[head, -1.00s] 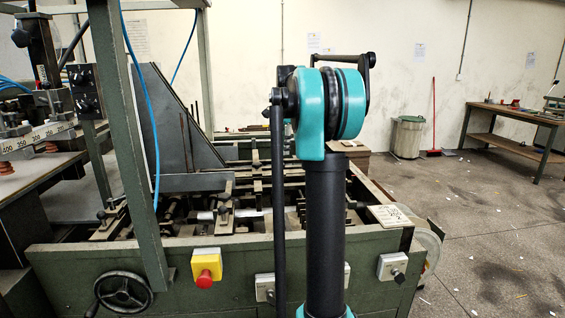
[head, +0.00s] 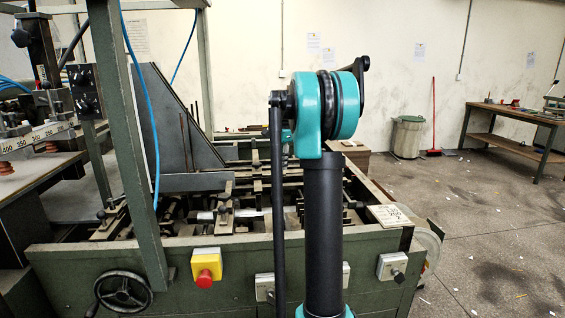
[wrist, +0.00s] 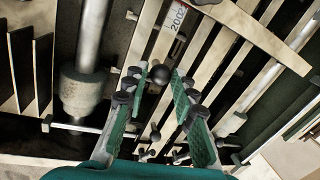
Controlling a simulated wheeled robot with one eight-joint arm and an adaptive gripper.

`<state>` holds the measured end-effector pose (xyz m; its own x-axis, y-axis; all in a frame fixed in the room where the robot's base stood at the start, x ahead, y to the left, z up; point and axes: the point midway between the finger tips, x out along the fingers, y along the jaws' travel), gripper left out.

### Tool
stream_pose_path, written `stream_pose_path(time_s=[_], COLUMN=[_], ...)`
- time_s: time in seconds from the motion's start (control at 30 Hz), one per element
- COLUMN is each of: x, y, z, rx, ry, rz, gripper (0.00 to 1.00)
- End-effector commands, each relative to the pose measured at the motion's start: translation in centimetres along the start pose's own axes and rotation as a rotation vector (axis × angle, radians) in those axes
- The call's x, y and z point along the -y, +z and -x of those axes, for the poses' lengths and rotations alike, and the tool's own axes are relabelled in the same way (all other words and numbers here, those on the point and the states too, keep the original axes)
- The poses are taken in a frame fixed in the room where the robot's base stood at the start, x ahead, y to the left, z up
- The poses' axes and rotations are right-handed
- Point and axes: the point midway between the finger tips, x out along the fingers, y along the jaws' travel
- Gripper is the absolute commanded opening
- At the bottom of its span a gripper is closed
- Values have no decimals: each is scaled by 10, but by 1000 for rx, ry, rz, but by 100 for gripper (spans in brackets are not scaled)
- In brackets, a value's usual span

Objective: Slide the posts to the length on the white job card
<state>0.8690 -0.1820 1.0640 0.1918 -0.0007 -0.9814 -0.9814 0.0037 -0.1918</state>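The white job card (head: 397,215) lies on the right front corner of the green feeder frame in the head view; its print is too small to read surely. The feeder bed holds several posts and bars with dark knobs, such as the one at left (head: 225,212). In the wrist view my gripper (wrist: 159,73) is open, its two green-padded fingers spread on either side of a round black knob (wrist: 160,76). I cannot tell whether they touch it. A white scale label (wrist: 177,14) reading about 200 lies just beyond. The head view hides my gripper behind my arm.
Pale bars (wrist: 208,70) and a steel shaft (wrist: 86,45) with a collar run close beside the fingers. A green upright (head: 136,150), a handwheel (head: 123,292) and a red stop button (head: 205,276) are at the feeder's front. Floor at right is open.

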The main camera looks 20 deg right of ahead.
Motion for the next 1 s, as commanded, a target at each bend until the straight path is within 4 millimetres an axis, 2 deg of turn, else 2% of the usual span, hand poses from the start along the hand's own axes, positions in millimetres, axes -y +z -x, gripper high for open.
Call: stream_pose_path(time_s=[0.03,0.17,0.2,0.47,0.7,0.9,0.93,1.0], x=[0,0,0,0,4,4,4,4], y=[0,0,0,0,21,20,20,20], z=[0,0,0,0,0,0,0,0], rx=[0,0,0,0,1,0,0,0], ry=[0,0,0,0,0,0,0,0], rz=[0,0,0,0,2,0,0,0], gripper=[17,1,0,0,0,0,22,31])
